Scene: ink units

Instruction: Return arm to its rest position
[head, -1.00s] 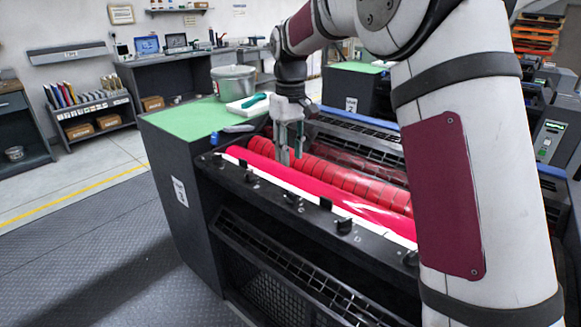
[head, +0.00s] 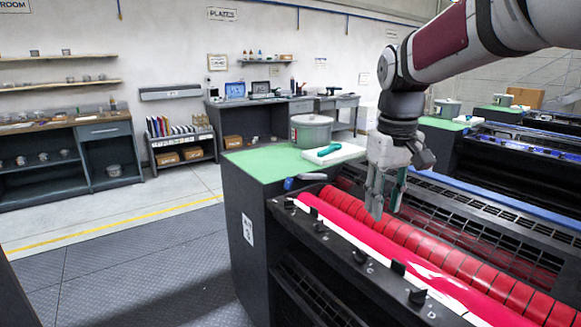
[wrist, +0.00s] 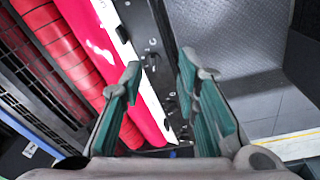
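My gripper (head: 386,193) hangs from my arm above the ink unit, pointing down over the red rollers. In the wrist view my gripper (wrist: 158,85) shows its two green-padded fingers apart, with nothing between them. Below the fingers lie the ink unit's front rail (wrist: 160,50), a glossy pink-red roller (wrist: 97,40) and a segmented red roller (wrist: 62,62). In the head view the segmented roller (head: 440,257) runs along the unit, with the pink-red roller (head: 400,243) in front of it. The fingers look clear of the rollers.
A second press stands behind at right. The floor (head: 150,262) at left is clear.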

